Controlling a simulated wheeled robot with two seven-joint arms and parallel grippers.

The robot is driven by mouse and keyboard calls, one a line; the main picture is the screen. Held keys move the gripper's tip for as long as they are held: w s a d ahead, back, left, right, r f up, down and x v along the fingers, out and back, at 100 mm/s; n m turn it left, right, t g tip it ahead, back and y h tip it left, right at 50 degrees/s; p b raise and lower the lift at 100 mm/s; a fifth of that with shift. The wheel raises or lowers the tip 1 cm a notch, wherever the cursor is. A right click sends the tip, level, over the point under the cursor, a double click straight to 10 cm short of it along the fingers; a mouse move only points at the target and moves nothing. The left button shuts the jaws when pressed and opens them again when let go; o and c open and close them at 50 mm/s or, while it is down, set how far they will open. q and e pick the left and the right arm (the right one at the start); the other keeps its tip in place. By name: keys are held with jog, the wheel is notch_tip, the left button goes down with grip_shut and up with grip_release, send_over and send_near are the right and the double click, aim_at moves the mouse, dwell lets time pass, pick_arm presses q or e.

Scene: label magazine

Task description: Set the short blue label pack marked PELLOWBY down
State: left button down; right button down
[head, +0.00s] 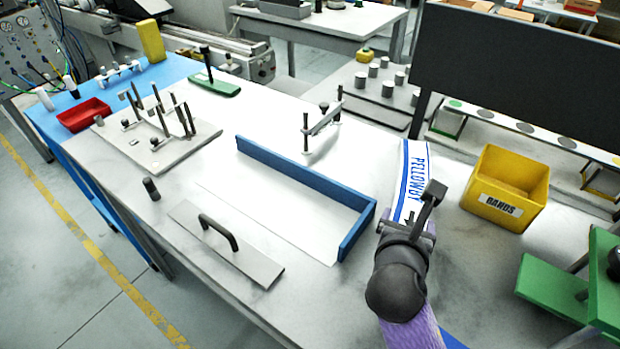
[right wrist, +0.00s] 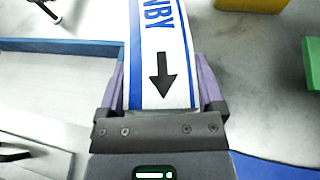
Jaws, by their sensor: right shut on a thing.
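The label pack (head: 414,166) marked PELLOWBY is white with blue edges and blue lettering. It shows in the head view right of the blue-walled frame and runs away from my right gripper (head: 415,217). My right gripper is shut on its near end. In the right wrist view the pack (right wrist: 163,40) lies between the two purple fingers, with a black arrow pointing toward the gripper. Whether the pack touches the table cannot be told. My left gripper is not in view.
The blue L-shaped frame (head: 300,180) stands on a white area left of the pack. A grey plate with a handle (head: 228,245) lies in front. A yellow BANDS bin (head: 508,188) stands right; a green stand (head: 560,290) is at the right edge. A clamp (head: 322,125) stands behind the frame.

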jog(key=shift+w+d+f+n+y, duration=0.2)
jog(key=shift+f+n+y, duration=0.15)
jog(key=shift+n+y, duration=0.15)
notch_tip(320, 180, down, 10)
jog(key=b, duration=0.5)
jog(key=shift+f+b, duration=0.2)
jog(key=shift+b, duration=0.15)
jog(key=shift+r, duration=0.1)
grip_release()
